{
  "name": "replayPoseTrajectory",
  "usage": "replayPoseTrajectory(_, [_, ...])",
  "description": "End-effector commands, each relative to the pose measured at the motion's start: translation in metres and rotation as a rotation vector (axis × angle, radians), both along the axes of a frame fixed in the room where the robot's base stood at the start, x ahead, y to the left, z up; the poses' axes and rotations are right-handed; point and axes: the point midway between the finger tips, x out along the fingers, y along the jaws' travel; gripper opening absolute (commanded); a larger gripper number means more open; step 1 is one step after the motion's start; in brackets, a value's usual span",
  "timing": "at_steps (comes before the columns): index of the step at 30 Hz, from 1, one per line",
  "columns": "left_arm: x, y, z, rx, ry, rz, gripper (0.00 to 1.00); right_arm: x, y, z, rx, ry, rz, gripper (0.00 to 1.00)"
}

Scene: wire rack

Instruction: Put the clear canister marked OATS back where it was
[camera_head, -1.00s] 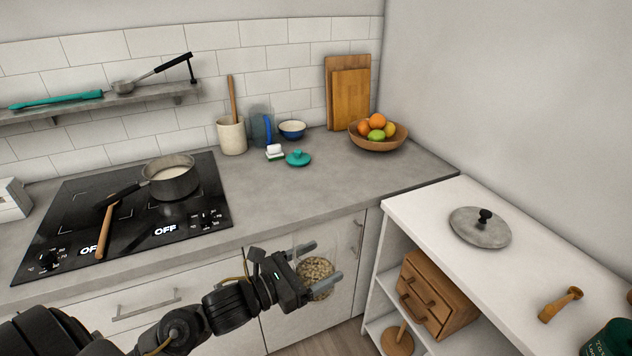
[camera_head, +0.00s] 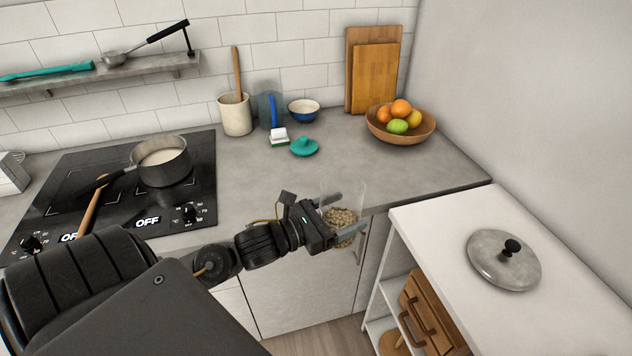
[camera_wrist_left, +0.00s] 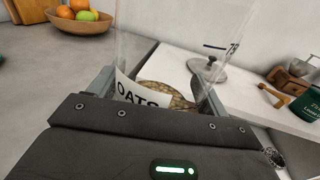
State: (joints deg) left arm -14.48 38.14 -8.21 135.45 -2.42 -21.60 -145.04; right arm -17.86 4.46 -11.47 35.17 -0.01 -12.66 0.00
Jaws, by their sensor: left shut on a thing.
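The clear canister (camera_head: 341,216) holds oats in its lower part. It is in my left gripper (camera_head: 346,212), in front of the grey counter's front edge. In the left wrist view the canister (camera_wrist_left: 165,85) shows its OATS label, and the left gripper's fingers (camera_wrist_left: 155,85) sit on either side of it. The canister looks open at the top, with no lid visible on it. My right gripper is in neither current view.
The grey counter (camera_head: 270,185) has a clear area near the corner, beside a fruit bowl (camera_head: 400,135), teal lid (camera_head: 304,147) and crock (camera_head: 235,115). A pot (camera_head: 160,165) stands on the hob. A white shelf unit (camera_head: 440,220) at right carries a grey lid (camera_head: 503,262).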

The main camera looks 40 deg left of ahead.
Motion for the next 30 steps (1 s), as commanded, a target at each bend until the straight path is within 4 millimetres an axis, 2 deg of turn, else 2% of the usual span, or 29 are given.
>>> replayPoseTrajectory(1, [0.003,0.014,0.014,0.009,0.001,0.029,0.44,0.001,0.001,0.012,0.000,-0.002,0.000,0.36])
replayPoseTrajectory(6, [0.014,0.063,0.048,0.011,-0.002,0.144,0.44,0.011,0.001,0.032,0.002,-0.015,0.000,0.36])
replayPoseTrajectory(9, [0.019,0.087,0.065,0.008,-0.008,0.201,0.44,0.017,0.001,0.040,0.003,-0.024,0.001,0.36])
replayPoseTrajectory(13, [0.023,0.104,0.078,0.001,-0.016,0.244,0.44,0.018,0.002,0.044,0.003,-0.026,0.001,0.36])
replayPoseTrajectory(22, [0.031,0.115,0.080,0.000,-0.020,0.262,0.44,0.014,0.000,0.049,0.001,-0.020,0.001,0.36])
replayPoseTrajectory(26, [0.051,0.130,0.072,0.001,-0.020,0.265,0.44,0.013,-0.001,0.061,0.000,-0.019,0.001,0.36])
replayPoseTrajectory(30, [0.081,0.149,0.058,0.000,-0.020,0.265,0.44,0.012,-0.003,0.074,-0.002,-0.018,0.001,0.36])
